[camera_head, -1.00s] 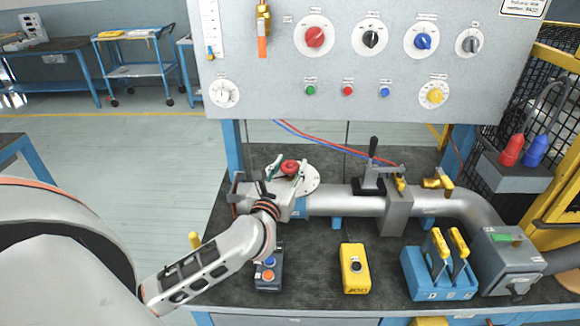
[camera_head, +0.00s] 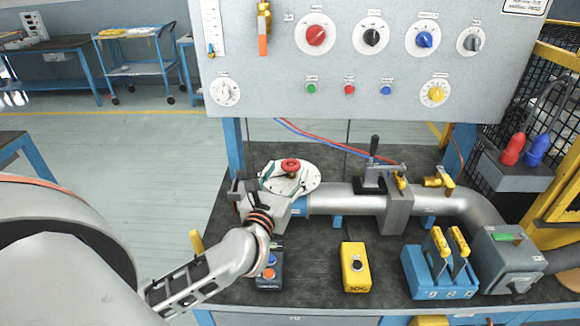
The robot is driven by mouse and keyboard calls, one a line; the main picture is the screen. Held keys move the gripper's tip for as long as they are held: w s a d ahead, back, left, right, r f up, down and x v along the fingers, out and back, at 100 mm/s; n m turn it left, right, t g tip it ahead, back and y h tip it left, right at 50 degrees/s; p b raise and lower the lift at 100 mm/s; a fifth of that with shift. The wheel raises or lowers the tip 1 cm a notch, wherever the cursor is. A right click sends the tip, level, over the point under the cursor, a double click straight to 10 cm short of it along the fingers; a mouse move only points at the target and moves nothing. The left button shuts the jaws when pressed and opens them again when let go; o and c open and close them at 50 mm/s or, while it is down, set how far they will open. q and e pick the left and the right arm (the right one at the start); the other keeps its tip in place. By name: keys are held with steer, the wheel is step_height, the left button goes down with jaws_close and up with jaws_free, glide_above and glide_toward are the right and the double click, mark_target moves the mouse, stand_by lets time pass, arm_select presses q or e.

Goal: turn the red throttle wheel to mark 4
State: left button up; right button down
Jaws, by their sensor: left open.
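The red throttle wheel (camera_head: 290,165) sits on a round white dial plate (camera_head: 309,176) at the left end of the grey pipe. The marks on the plate are too small to read. My left gripper (camera_head: 281,183) is at the near side of the wheel, over the near left part of the plate. Its fingers are spread apart and hold nothing. The red top of the wheel shows clear of the fingers; I cannot tell whether they touch its lower part. The gripper hides part of the plate. My right gripper is out of view.
The pipe (camera_head: 332,198) runs right, with a black-handled clamp (camera_head: 373,177). A button box (camera_head: 269,272), a yellow box (camera_head: 356,268) and a blue lever unit (camera_head: 440,275) stand along the front of the bench. The upright panel (camera_head: 290,105) with knobs rises behind.

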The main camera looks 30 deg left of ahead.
arm_select(q)
steer(key=v, duration=0.8)
stand_by(0.4)
